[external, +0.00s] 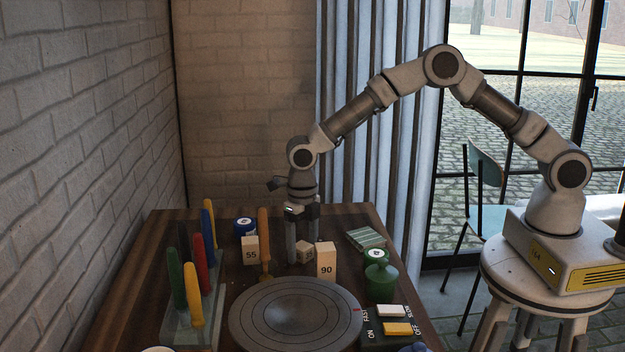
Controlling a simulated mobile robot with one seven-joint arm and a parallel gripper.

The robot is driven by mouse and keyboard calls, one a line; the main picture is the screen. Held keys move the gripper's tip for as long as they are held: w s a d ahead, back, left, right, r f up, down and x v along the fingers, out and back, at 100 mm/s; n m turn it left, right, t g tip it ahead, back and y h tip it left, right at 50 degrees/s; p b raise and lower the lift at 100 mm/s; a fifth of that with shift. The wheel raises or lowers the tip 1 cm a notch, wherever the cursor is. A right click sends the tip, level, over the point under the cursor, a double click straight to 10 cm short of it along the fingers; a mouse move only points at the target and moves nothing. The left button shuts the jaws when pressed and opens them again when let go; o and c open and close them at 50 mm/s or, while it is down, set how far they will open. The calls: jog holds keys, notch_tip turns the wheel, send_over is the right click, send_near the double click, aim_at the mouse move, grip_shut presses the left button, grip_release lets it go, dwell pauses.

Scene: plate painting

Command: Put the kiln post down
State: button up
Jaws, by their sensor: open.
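Several pale kiln posts stand on the dark wooden table (165,245). One marked 55 (250,252) is left of my gripper, and a taller one marked 90 (326,263) is to its right and nearer the camera. A shorter pale block (305,254) with a blurred mark sits between them, low beside my fingers. My gripper (303,255) points down over the table with its fingers apart. I cannot tell whether the short block lies between the fingers or behind them.
A grey turntable (294,318) fills the front. Coloured tools stand in a rack (180,322) at left. A wooden-handled tool (264,240) stands upright near the gripper.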

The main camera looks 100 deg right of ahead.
aim_at(303, 245)
jog(key=s+a+r+m+t+p, duration=0.1)
jog(key=s+a+r+m, duration=0.15)
jog(key=r, duration=0.85)
jog(key=s+a+r+m+p, duration=0.1)
jog(key=s+r+m, duration=0.25)
jog(key=r, duration=0.75)
jog(key=s+a+r+m+t+h, duration=0.1)
jog(key=s+a+r+m+t, duration=0.1)
jog(key=s+r+m, duration=0.65)
jog(key=s+a+f+m+t, duration=0.1)
jog(key=s+a+m+t, duration=0.2)
jog(key=s+m, duration=1.45)
jog(key=s+r+n+y+p, duration=0.1)
jog(key=s+r+n+p, duration=0.2)
jog(key=r+n+p, duration=0.2)
jog(key=shift+s+r+p, duration=0.2)
jog(key=shift+r+p, duration=0.1)
jog(key=shift+p, duration=0.15)
